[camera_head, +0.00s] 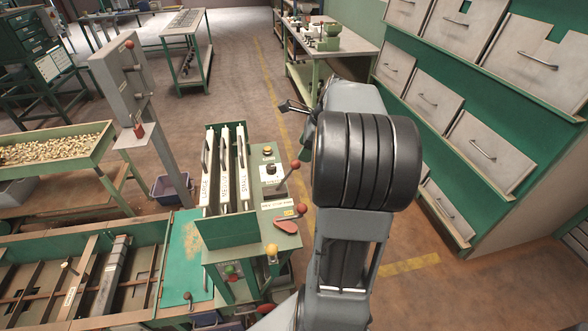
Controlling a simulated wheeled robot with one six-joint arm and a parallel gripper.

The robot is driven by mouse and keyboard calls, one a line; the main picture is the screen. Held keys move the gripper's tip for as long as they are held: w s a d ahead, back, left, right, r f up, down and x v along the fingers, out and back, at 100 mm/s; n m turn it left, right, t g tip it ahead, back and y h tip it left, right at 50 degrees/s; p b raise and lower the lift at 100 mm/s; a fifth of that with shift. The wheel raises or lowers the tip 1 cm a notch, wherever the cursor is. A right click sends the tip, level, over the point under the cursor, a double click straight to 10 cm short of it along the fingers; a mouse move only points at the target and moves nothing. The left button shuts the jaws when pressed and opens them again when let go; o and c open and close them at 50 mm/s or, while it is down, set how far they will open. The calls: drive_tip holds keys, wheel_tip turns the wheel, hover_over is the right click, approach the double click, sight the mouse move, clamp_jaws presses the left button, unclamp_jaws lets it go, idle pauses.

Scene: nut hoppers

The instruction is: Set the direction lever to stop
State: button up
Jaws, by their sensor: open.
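The green control stand (250,240) is at the centre, left of my arm. On its panel, one lever with a red ball knob (295,164) leans up and to the right. A second red-knobbed lever (301,209) lies lower, near the panel's right edge, beside a small yellow label. The panel's lettering is too small to read, so I cannot tell which one is the direction lever or its setting. My gripper (288,106) is open and empty, beyond and above the panel, touching no lever. My arm hides part of the gripper's mounting and the floor behind.
Upright labelled slides (226,172) stand left of the levers. A grey post (125,75) with red-knobbed handles and a nut-filled tray (45,155) are farther left. Drawer hoppers (495,140) line the right. A green workbench (330,50) stands behind. Floor between is open.

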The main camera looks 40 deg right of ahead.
sight(297, 164)
drive_tip(key=x, duration=0.9)
drive_tip(key=shift+f+b, duration=0.25)
drive_tip(key=shift+b, duration=0.05)
